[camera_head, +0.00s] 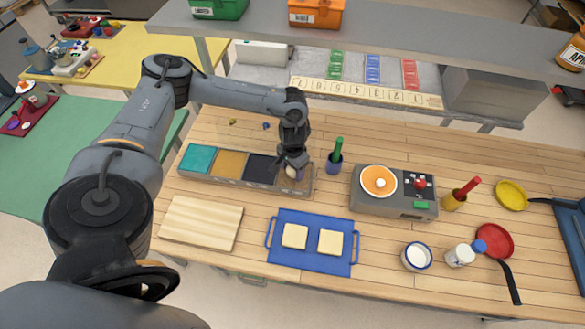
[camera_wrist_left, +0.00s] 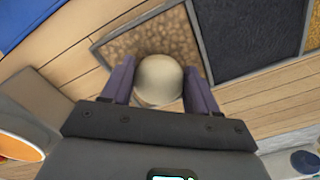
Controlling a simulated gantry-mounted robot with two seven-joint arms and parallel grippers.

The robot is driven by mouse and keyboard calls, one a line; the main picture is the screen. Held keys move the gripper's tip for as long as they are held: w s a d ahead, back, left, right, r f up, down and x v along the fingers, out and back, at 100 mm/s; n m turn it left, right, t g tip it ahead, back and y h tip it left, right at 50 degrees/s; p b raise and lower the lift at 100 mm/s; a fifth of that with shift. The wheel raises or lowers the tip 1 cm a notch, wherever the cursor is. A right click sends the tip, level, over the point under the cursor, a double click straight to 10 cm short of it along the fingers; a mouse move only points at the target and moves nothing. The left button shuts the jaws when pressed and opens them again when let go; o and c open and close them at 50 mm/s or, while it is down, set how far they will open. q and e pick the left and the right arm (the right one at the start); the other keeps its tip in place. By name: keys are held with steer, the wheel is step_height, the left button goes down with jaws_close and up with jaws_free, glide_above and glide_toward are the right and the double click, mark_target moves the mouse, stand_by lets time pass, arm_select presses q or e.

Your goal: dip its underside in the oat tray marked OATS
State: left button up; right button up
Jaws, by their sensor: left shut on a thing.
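My left gripper (camera_head: 292,166) is shut on a pale, rounded dough piece (camera_wrist_left: 158,80), gripped between its two fingers. It holds the piece at the right end compartment of a long grey tray (camera_head: 243,184). That compartment holds brown, grainy oats (camera_wrist_left: 118,48), which show around the piece in the left wrist view. I cannot tell whether the underside touches the oats. No OATS marking is readable. The tray's other compartments are teal (camera_head: 198,157), tan (camera_head: 230,163) and dark (camera_head: 262,168). My right gripper is not in view.
In front are a wooden board (camera_head: 200,222) and a blue tray (camera_head: 310,259) with two pale square slabs. A grey appliance (camera_head: 395,197) stands further right. A grey shelf (camera_head: 380,38) spans behind.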

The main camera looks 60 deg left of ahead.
mark_target(293, 171)
arm_select(q)
steer(key=shift+f, duration=0.5)
stand_by(0.6)
steer(key=shift+f+p, duration=0.1)
steer(key=shift+p, duration=0.2)
stand_by(1.6)
stand_by(0.6)
steer(key=shift+r+p, duration=0.75)
steer(key=shift+p, duration=0.2)
step_height(293, 171, up, 6)
steer(key=p, duration=0.7)
steer(key=shift+r, duration=0.25)
steer(key=shift+r+p, duration=0.1)
steer(key=shift+p, duration=0.3)
